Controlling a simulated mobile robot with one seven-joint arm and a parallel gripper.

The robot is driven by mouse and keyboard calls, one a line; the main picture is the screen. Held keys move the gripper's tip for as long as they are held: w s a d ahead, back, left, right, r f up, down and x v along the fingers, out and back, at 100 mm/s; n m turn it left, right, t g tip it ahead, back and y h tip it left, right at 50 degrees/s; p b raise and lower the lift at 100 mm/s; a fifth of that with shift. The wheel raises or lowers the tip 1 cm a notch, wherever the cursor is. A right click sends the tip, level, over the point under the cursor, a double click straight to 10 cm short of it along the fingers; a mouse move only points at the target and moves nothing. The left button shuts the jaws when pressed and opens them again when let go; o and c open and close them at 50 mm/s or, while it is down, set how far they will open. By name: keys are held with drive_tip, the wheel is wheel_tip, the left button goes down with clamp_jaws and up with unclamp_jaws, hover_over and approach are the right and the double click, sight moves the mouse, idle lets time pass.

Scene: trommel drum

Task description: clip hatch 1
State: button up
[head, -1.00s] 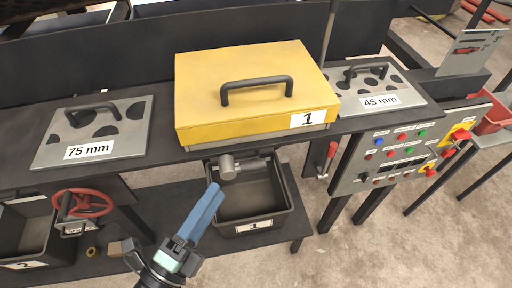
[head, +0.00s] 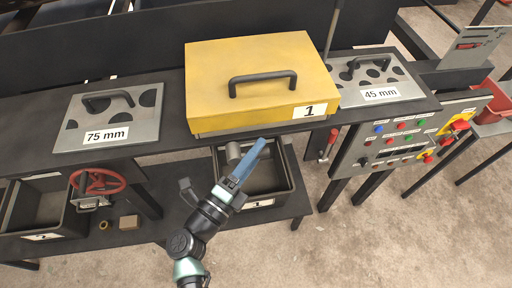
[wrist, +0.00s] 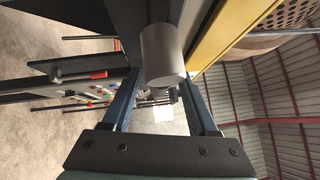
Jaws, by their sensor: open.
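Hatch 1 is a yellow lid (head: 225,98) with a dark bar handle (head: 263,78) and a "1" label, lying flat on the dark bench. A red-handled lever (head: 329,147) hangs at the bench front, right of the hatch; I cannot tell whether it is the clip. A grey cylinder (head: 233,152) sits under the hatch's front edge. My gripper (head: 262,143) is open, its blue fingers pointing up just below that edge, overlapping the cylinder in the head view. In the wrist view the cylinder (wrist: 163,55) lies ahead between the fingers (wrist: 160,88); contact is unclear.
Black bin 1 (head: 285,183) stands on the lower shelf behind my gripper. The 75 mm plate (head: 140,125) and 45 mm plate (head: 398,75) flank the hatch. A control panel (head: 365,162) is at right, a red handwheel (head: 97,181) at left. Floor in front is open.

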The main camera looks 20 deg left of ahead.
drive_tip(key=shift+w, duration=0.2)
clamp_jaws()
idle(1.4)
